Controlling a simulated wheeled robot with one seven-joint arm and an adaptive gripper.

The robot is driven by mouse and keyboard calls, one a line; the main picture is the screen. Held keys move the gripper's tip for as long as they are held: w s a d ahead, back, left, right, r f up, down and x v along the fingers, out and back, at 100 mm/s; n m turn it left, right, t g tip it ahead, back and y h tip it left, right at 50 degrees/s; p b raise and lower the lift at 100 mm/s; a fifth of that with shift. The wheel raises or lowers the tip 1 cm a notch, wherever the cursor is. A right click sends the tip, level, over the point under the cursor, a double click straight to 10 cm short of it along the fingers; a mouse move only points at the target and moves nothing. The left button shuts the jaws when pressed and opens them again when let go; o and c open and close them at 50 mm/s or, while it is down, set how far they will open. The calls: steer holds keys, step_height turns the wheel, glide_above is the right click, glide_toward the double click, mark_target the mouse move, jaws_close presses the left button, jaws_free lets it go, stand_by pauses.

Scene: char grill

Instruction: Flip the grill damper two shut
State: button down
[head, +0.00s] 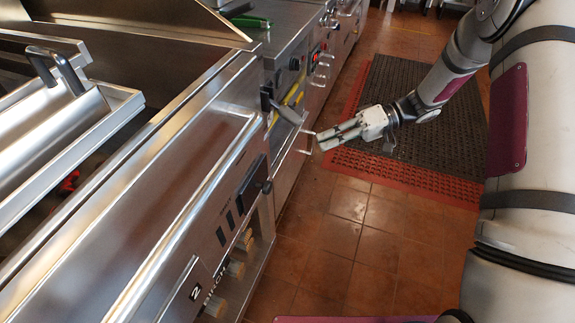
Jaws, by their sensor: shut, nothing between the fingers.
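The char grill's front panel (190,205) runs from the lower left toward the middle of the head view. A dark plate (252,182) sits on it, with a small black knob (267,187) at its edge. My gripper (322,141) is shut and empty. It points left, in front of the neighbouring appliance, beyond the dark plate and apart from it in the picture.
A metal handle (285,110) sticks out near the panel's far end.

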steer(key=b, duration=0.1)
glide_toward(260, 179)
steer(key=w+a, duration=0.1)
steer(key=w, duration=0.1)
steer(key=shift+s+a+f, duration=0.3)
steer(key=shift+s+a, duration=0.4)
steer(key=shift+a, duration=0.05)
steer(key=shift+s+a+f, duration=0.25)
steer(key=shift+s+a, duration=0.45)
steer(key=shift+a, duration=0.05)
steer(key=s+a+b, duration=0.1)
steer(key=s+a, duration=0.3)
steer(key=s, duration=0.7)
steer(key=shift+b, duration=0.4)
